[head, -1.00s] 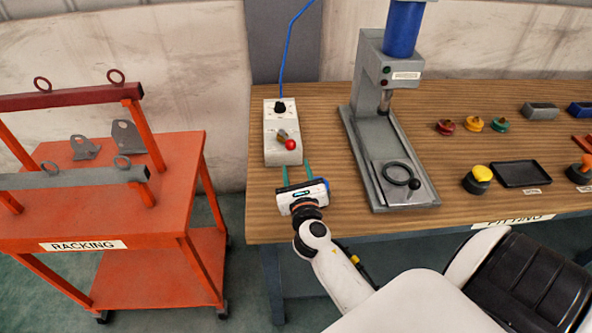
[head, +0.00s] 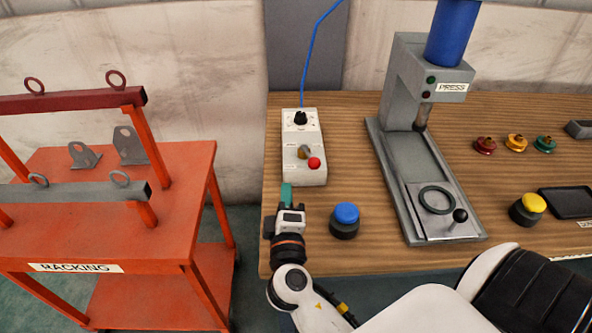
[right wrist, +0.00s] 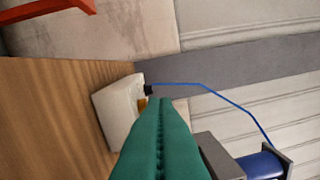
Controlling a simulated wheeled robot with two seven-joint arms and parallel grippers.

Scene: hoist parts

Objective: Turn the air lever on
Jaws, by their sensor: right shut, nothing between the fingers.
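The air lever (head: 314,163) has a red ball end and a brass pivot on the face of a pale control box (head: 319,177). It points down and to the right. A black knob (head: 300,118) sits above it. My right gripper (head: 287,188) is shut and empty, with its green fingertips just below the box's lower left corner, left of and below the lever. In the right wrist view the shut fingers (right wrist: 160,112) fill the middle. The box (right wrist: 112,105) and a bit of brass show behind them; the red ball is hidden. My left gripper is not in view.
A blue button (head: 346,213) stands right of my gripper. The grey press (head: 402,85) stands further right, with colored knobs and a yellow button (head: 533,203) beyond. A blue hose (head: 309,52) rises behind the box. An orange racking cart (head: 185,165) stands left.

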